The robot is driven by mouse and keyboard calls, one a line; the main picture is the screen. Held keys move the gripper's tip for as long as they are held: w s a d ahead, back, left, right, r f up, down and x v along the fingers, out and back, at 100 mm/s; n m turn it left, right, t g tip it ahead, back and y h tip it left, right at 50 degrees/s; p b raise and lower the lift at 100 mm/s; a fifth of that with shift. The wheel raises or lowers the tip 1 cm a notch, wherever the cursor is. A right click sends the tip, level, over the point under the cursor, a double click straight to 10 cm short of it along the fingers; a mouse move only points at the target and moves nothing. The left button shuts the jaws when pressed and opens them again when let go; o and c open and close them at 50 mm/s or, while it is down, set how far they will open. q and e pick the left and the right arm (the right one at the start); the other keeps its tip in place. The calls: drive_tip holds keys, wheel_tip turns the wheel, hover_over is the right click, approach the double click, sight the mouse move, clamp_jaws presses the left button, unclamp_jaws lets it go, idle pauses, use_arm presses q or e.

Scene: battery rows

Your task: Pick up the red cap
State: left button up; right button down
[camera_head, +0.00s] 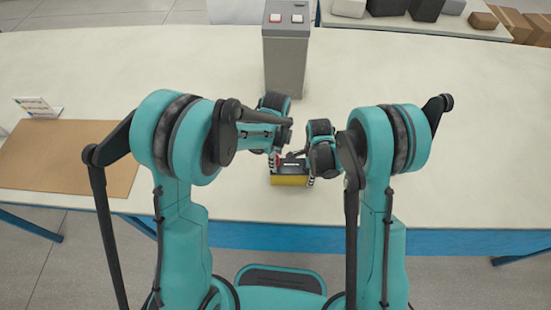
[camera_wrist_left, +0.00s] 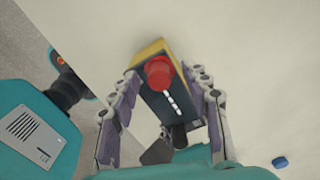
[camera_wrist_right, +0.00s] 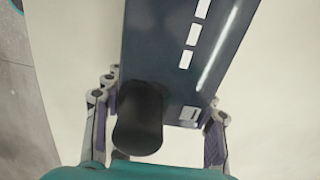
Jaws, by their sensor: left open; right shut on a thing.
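The battery is a dark block with a yellow side (camera_head: 290,180), on the table near its front edge. In the left wrist view, the red cap (camera_wrist_left: 158,72) sits on the battery's dark top near the yellow end, and a black cap (camera_wrist_left: 178,137) is at the other end. My left gripper (camera_wrist_left: 163,92) is open, its fingers apart on both sides of the battery and the red cap between them. My right gripper (camera_wrist_right: 165,100) is shut on the battery at its black cap end. The black cap (camera_wrist_right: 138,118) fills the foreground of the right wrist view.
A grey post with a red and a white button (camera_head: 286,60) stands behind the grippers. A brown board (camera_head: 65,165) and a small sign (camera_head: 38,107) are at the left. The right of the table is clear.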

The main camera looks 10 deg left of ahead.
use_arm(q)
drive_tip(key=c, duration=0.8)
drive_tip(key=shift+c, duration=0.2)
wheel_tip(320, 180, up, 10)
drive_tip(key=shift+o, duration=1.1)
clamp_jaws()
drive_tip(key=shift+r, duration=0.7)
drive_tip(key=shift+r, duration=2.35)
